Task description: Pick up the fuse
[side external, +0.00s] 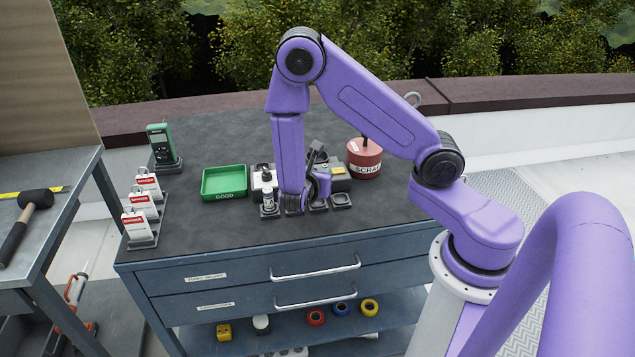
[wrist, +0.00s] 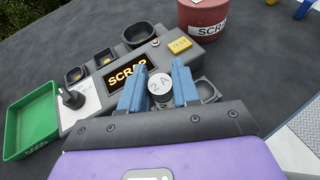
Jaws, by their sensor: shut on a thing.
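The fuse (wrist: 160,85) is a small cylinder with a pale end marked "2 A", seen end-on in the wrist view. My gripper (wrist: 158,88) has its two blue fingers on either side of it and is shut on it. Behind it, the grey tester (wrist: 208,50) has a dark display (wrist: 127,75) reading "SCRAP" and a yellow TEST button (wrist: 180,46). In the side view my arm hides the fuse and part of the tester. I cannot tell whether the fuse is clear of the surface below.
A green GOOD tray (side external: 224,195) lies left of the tester, and a red SCRAP can (side external: 364,170) stands to the right. A green meter (side external: 161,144) and white tags (side external: 139,200) stand at the left.

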